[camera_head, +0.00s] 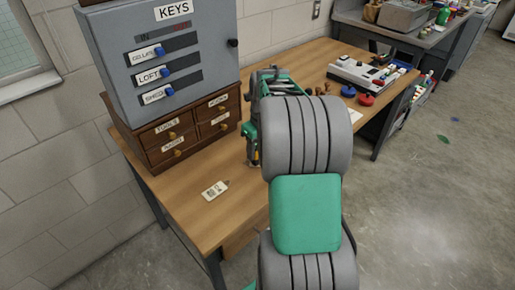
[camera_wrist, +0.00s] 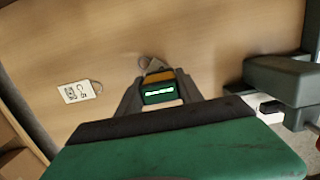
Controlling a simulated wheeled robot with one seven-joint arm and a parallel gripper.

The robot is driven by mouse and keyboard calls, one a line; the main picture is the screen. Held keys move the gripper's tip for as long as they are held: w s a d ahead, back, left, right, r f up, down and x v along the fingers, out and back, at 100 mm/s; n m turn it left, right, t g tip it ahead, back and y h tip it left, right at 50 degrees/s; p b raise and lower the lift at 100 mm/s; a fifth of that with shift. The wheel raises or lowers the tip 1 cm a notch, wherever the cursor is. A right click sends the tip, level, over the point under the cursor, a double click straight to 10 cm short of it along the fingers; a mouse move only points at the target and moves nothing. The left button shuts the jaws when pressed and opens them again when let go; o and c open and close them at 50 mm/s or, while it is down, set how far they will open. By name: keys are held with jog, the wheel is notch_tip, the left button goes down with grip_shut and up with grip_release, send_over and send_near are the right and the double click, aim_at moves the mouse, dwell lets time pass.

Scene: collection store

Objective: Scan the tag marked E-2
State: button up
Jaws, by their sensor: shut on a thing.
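My gripper (camera_wrist: 158,98) is shut on a small green and orange device (camera_wrist: 159,88) with a white strip, which looks like a scanner. In the head view my gripper (camera_head: 253,160) is low over the desk, partly hidden by my arm. A white tag (camera_head: 214,190) with a square code lies flat on the desk, left of my gripper. A white tag with a ring also shows left of my gripper in the wrist view (camera_wrist: 76,92); its marking is too small to read surely. A greyish thing (camera_wrist: 150,63) lies just beyond the device, partly hidden by it.
A grey key cabinet (camera_head: 160,50) stands on a brown drawer unit (camera_head: 190,130) at the desk's left back. A white device (camera_head: 365,73) and red and blue knobs (camera_head: 357,95) are farther right. The desk's front left (camera_head: 190,210) is mostly clear.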

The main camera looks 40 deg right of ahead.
dwell(0.5)
notch_tip(320, 180, up, 7)
jog(key=p, duration=0.7)
jog(key=shift+r, duration=0.1)
